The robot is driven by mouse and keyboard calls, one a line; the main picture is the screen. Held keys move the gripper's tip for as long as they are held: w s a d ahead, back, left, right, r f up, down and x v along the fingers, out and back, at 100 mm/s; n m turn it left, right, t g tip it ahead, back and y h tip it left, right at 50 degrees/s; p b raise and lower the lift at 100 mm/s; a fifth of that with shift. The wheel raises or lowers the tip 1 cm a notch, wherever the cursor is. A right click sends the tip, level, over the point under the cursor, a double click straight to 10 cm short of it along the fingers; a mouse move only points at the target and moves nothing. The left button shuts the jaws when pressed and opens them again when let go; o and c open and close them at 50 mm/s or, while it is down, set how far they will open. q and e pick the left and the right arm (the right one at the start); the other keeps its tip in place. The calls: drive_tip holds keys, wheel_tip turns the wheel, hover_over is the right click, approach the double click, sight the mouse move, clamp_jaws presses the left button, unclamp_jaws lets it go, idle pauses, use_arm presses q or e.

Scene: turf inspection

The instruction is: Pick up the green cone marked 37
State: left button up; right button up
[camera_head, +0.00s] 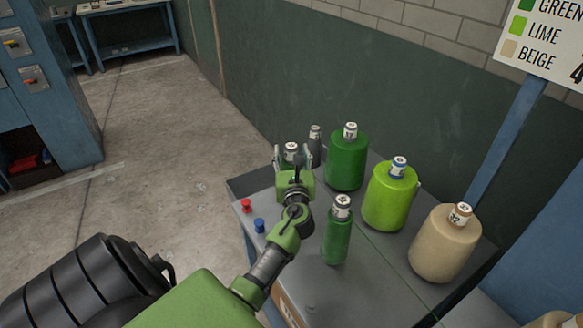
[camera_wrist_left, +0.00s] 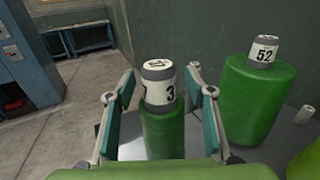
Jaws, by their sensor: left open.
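A slim green cone (camera_wrist_left: 163,134) with a grey-and-white labelled top stands upright in the left wrist view. Its label shows a 3 and part of a 7, each cut off by the curve. My left gripper (camera_wrist_left: 158,97) is open, with one teal-padded finger on each side of this cone's top. I cannot tell whether the fingers touch it. In the head view my left gripper (camera_head: 292,160) reaches over the far left part of the grey table, and the cone's labelled top (camera_head: 291,149) shows between its fingers. The cone's lower body is hidden there. My right gripper is not in view.
A wide green cone marked 52 (camera_wrist_left: 256,100) stands close to the right. A slim green cone (camera_head: 337,236), a lime cone (camera_head: 390,195), a beige cone (camera_head: 444,243) and a dark grey cone (camera_head: 315,146) share the table (camera_head: 373,285). Red and blue buttons sit at its left edge.

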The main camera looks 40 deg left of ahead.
use_arm(q)
clamp_jaws()
